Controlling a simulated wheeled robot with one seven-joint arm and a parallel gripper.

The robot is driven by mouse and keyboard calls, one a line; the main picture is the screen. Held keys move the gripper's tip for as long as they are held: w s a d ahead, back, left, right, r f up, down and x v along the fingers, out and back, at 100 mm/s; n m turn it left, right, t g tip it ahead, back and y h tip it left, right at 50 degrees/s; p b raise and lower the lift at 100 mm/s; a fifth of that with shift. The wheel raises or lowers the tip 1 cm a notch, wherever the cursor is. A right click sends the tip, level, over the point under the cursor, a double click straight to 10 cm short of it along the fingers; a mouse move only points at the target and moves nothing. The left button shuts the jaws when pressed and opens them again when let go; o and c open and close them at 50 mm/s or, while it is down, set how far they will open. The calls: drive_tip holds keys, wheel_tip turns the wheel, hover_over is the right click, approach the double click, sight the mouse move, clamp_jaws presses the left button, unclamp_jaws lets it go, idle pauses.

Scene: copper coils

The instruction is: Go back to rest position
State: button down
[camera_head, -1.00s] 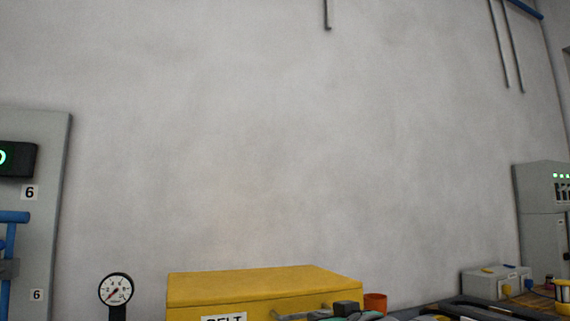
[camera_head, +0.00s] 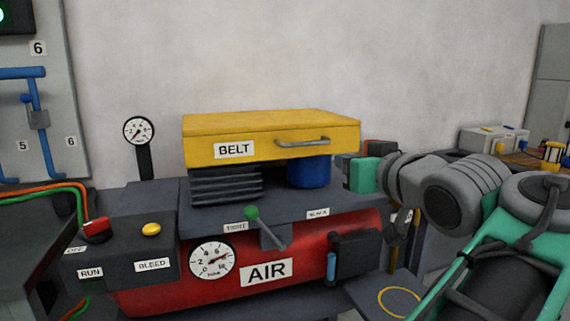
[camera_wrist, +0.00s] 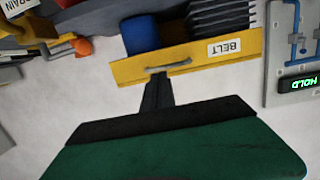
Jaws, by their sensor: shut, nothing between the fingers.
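My gripper (camera_wrist: 157,92) shows in the wrist view as a dark, narrow pair of fingers on a green and black body. The fingers are together with nothing between them. They point at the handle of the yellow BELT cover (camera_wrist: 190,58), which appears upside down there; I cannot tell whether they touch it. In the head view my arm (camera_head: 455,190) reaches in from the lower right. Its teal wrist end is beside the right end of the BELT cover (camera_head: 260,125); the fingertips cannot be made out there.
The red AIR tank (camera_head: 300,255) stands below the cover, with a green-knobbed lever (camera_head: 252,213) in front. A control box (camera_head: 120,245) with red and yellow buttons is at left, beside a gauge (camera_head: 138,132). A wall panel (camera_head: 90,90) is farther left. Plain wall lies above.

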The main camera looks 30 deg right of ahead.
drive_tip(key=w+a+r+g+y+p, duration=0.25)
drive_tip(key=w+p, duration=0.35)
drive_tip(key=p, duration=0.4)
drive_tip(key=w+a+f+g+y+p, duration=0.1)
drive_tip(key=w+a+f+g+p, duration=0.25)
drive_tip(key=a+p, duration=0.75)
drive_tip(key=s+a+f+n+g+p, duration=0.2)
drive_tip(key=s+a+f+g+p, duration=0.2)
drive_tip(key=s+a+p, duration=0.7)
drive_tip(key=s+g+p, duration=0.1)
drive_tip(key=g+p, duration=0.1)
drive_tip(key=p, duration=0.2)
drive_tip(key=shift+s+n+g, duration=0.25)
drive_tip(key=shift+n+g, duration=0.05)
drive_tip(key=shift+n, duration=0.1)
drive_tip(key=shift+f, duration=0.1)
